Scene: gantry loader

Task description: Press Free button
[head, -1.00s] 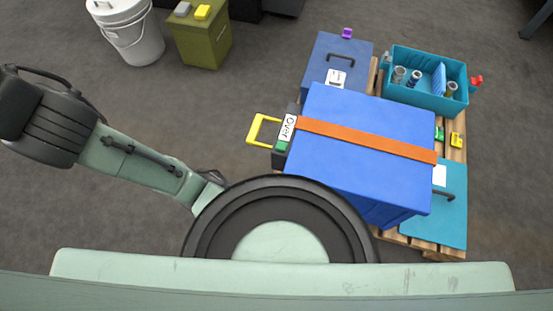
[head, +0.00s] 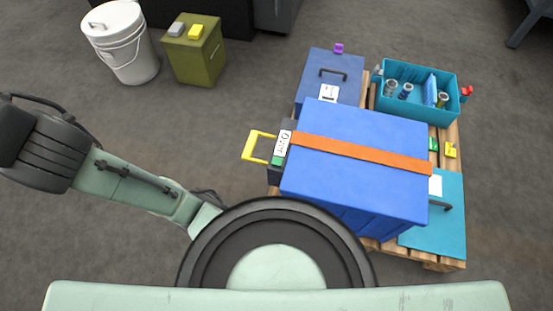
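I can read no "Free" label in the head view. A dark box with a yellow handle (head: 257,146) sits against the left side of a large blue case. It carries a white label (head: 283,143) that seems to read "Over" and a small green block (head: 277,160). An olive box (head: 196,62) on the floor at the upper left has a grey block (head: 177,29) and a yellow block (head: 196,31) on top. Whether any of these is a button I cannot tell. My arm crosses the lower left; my gripper is not in view.
The large blue case (head: 360,190) with an orange strap (head: 365,154) rests on a wooden pallet (head: 449,262). A smaller blue case (head: 345,66), a teal bin (head: 411,108) and a teal case (head: 445,220) are beside it. A white bucket (head: 125,55) stands upper left. The floor between is clear.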

